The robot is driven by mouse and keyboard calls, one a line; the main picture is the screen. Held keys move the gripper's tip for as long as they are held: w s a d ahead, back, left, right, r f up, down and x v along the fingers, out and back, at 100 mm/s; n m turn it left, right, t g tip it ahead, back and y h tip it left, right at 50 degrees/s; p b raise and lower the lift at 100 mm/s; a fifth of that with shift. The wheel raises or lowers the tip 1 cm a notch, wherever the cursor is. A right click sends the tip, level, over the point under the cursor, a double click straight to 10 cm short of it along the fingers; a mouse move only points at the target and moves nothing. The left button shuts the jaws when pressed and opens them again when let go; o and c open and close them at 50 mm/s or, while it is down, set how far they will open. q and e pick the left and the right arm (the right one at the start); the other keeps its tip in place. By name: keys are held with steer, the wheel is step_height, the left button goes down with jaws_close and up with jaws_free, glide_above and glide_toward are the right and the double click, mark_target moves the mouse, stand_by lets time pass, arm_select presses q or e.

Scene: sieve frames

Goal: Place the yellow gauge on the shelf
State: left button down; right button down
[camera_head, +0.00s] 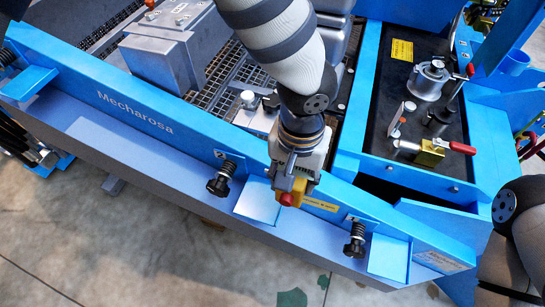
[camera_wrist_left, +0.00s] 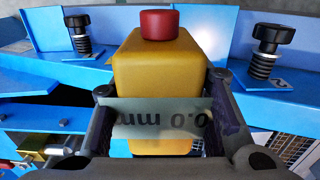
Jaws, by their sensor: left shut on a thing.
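The yellow gauge (camera_wrist_left: 160,68) has a red button on top and a grey display reading 0.0 mm upside down in the left wrist view. My left gripper (camera_wrist_left: 163,112) is shut on it, with a finger on either side. In the head view the gauge (camera_head: 298,190) is partly hidden by my left gripper (camera_head: 290,178). It is near the front blue rail, beside and above the middle small blue shelf (camera_head: 256,205). I cannot tell whether the gauge touches anything below. My right gripper is not in view.
Black spring plungers (camera_head: 221,180) and (camera_head: 355,240) stand on the rail on either side. Other blue shelves are at the left (camera_head: 28,83) and right (camera_head: 388,259). A metal box (camera_head: 160,60) and a dark tray with clamps (camera_head: 420,130) lie behind. Concrete floor is in front.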

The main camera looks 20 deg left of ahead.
arm_select(q)
steer(key=b, duration=0.1)
glide_above(265, 200)
steer(key=f, duration=0.6)
steer(key=shift+d, duration=0.2)
steer(key=f, duration=0.2)
steer(key=f+b, duration=0.1)
steer(key=shift+a+f, duration=0.2)
steer(key=shift+f, duration=0.15)
steer(key=shift+r, duration=0.15)
steer(key=c, duration=0.9)
jaws_free()
steer(key=shift+c, duration=0.2)
